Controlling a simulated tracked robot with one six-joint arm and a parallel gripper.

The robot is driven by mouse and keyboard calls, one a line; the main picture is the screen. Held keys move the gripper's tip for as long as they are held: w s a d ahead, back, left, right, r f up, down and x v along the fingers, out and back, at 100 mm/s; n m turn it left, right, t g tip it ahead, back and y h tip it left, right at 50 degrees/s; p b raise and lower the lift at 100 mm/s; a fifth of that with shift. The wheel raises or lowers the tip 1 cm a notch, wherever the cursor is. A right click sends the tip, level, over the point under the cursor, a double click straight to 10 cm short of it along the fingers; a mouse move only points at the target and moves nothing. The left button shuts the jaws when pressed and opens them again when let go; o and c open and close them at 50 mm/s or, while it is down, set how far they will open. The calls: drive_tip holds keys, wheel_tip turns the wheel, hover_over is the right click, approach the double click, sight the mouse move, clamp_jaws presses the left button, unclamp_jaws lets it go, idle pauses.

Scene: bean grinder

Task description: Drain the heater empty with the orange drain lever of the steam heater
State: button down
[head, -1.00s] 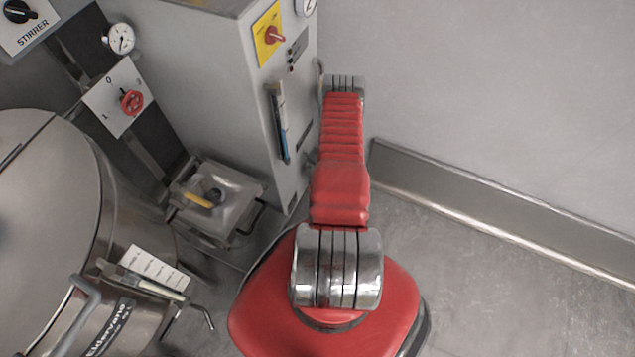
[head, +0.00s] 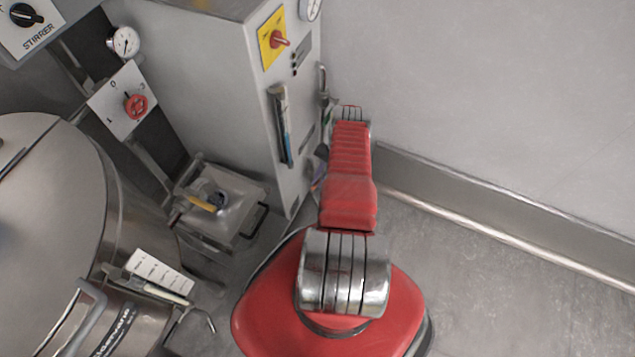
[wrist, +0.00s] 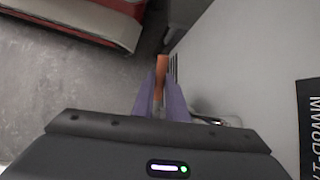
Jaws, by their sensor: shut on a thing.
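The steam heater (head: 215,60) is the grey cabinet at the upper middle of the head view, with a yellow switch plate and a sight glass on its front. The orange drain lever (wrist: 161,66) shows in the wrist view between the two purple fingers of my gripper (wrist: 159,95). My gripper is shut on the lever, which sticks out beyond the fingertips. In the head view my red arm reaches to the heater's right side and mostly hides the gripper and the lever. The water level in the sight glass (head: 281,125) shows blue in its lower part.
A round steel kettle (head: 50,200) stands at the left, with a valve panel (head: 118,100) above it. A square lidded box (head: 225,205) sits on the floor between kettle and heater. A wall with a metal skirting (head: 480,215) bounds the right; the floor there is clear.

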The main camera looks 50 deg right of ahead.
drive_tip(key=shift+s+d+y, duration=0.2)
drive_tip(key=shift+d+y, duration=0.15)
drive_tip(key=shift+y, duration=0.05)
idle(0.4)
drive_tip(key=c, duration=1.8)
unclamp_jaws()
drive_tip(key=shift+w+r, duration=0.1)
drive_tip(key=shift+o, duration=0.3)
drive_tip(key=shift+r, duration=0.1)
drive_tip(key=w+v, duration=0.1)
drive_tip(key=v, duration=1.2)
drive_tip(key=shift+s+d+r, duration=0.15)
drive_tip(key=shift+s+d, duration=0.05)
drive_tip(key=shift+s, duration=0.15)
drive_tip(key=shift+c, duration=0.5)
